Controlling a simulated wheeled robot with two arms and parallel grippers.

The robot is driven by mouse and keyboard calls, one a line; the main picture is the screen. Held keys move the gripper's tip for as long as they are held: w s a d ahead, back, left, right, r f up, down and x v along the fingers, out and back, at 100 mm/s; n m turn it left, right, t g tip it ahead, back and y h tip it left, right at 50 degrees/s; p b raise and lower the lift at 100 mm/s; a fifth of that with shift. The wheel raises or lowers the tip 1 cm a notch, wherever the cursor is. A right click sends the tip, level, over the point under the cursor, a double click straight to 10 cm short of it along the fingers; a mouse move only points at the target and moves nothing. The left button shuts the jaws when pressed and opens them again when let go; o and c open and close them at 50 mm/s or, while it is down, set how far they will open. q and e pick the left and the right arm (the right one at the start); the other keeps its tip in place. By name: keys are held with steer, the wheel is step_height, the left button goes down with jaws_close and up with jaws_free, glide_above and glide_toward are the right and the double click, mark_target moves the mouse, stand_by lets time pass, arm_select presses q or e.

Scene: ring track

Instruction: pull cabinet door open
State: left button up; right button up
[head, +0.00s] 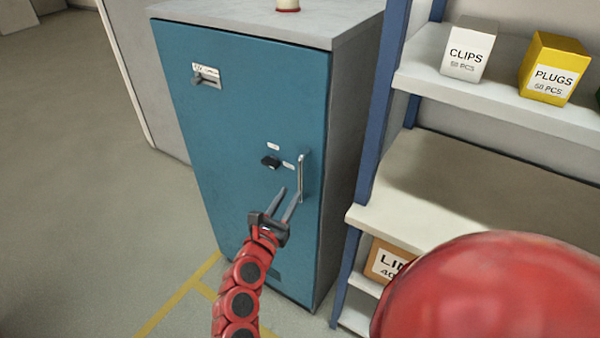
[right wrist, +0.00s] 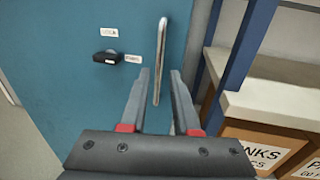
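The blue cabinet door (head: 245,110) is closed on a grey cabinet (head: 352,120); it also fills the left of the right wrist view (right wrist: 50,40). A vertical metal bar handle (head: 301,177) sits near the door's right edge and shows in the right wrist view (right wrist: 160,60). A black latch knob (head: 270,162) with small labels is left of the handle; it also shows in the right wrist view (right wrist: 105,57). My right gripper (head: 291,192) is open and empty, its fingertips just short of the handle. My left gripper is not in view.
A shelf rack with a blue post (head: 378,120) stands close to the right of the cabinet. It holds a white CLIPS box (head: 469,50), a yellow PLUGS box (head: 552,68) and boxes lower down. Floor left of the cabinet is clear.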

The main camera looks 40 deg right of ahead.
mark_target(300, 177)
steer(key=p+x, duration=0.1)
steer(key=x, duration=0.6)
steer(key=shift+w+r+p, duration=0.1)
steer(key=shift+p, duration=0.2)
steer(key=shift+w+d, duration=0.35)
steer(key=shift+d, duration=0.25)
jaws_close()
stand_by(0.5)
